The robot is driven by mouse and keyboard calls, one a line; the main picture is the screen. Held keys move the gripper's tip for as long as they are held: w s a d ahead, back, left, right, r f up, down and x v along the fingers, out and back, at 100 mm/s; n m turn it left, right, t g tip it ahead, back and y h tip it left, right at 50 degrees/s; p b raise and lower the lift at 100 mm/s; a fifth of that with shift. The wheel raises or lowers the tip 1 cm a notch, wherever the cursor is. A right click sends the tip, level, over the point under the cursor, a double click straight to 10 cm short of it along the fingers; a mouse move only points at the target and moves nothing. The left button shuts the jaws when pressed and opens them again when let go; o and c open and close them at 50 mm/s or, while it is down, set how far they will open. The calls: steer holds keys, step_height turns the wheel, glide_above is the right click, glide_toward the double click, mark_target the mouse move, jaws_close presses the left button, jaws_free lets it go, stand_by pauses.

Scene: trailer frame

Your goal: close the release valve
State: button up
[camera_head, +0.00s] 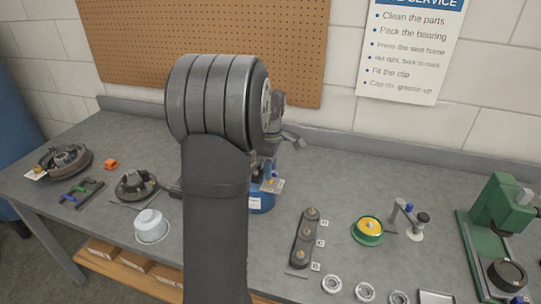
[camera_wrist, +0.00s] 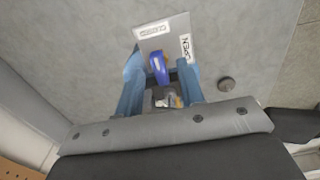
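In the wrist view a dark blue valve lever (camera_wrist: 159,68) with a yellowish edge stands in front of a pale plate (camera_wrist: 174,25). The plate has two white labels; the right one (camera_wrist: 186,46) seems to read OPEN, and the other (camera_wrist: 153,31) is too small to read. My gripper (camera_wrist: 160,84) has two blue fingers, spread apart, one on each side of the lever. A gap shows around the lever, and I cannot tell whether either finger touches it. In the head view a blue unit (camera_head: 262,200) with a white label is partly hidden behind my arm.
On the bench (camera_head: 340,190) stand a white bowl (camera_head: 151,227) and hub parts (camera_head: 136,184) to the left. A plate with knobs (camera_head: 305,238), a green-rimmed dish (camera_head: 368,230), several bearing rings (camera_head: 331,284) and a green press (camera_head: 500,205) are to the right. A pegboard wall rises behind.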

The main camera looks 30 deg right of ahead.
step_height(320, 180, up, 17)
steer(key=shift+r, duration=0.15)
stand_by(0.6)
step_height(320, 180, down, 18)
steer(key=shift+r, duration=0.25)
stand_by(0.3)
steer(key=shift+f, duration=0.1)
steer(key=m, duration=0.7)
step_height(320, 180, up, 14)
steer(key=shift+f+m, duration=0.2)
steer(key=shift+m, duration=0.1)
stand_by(2.2)
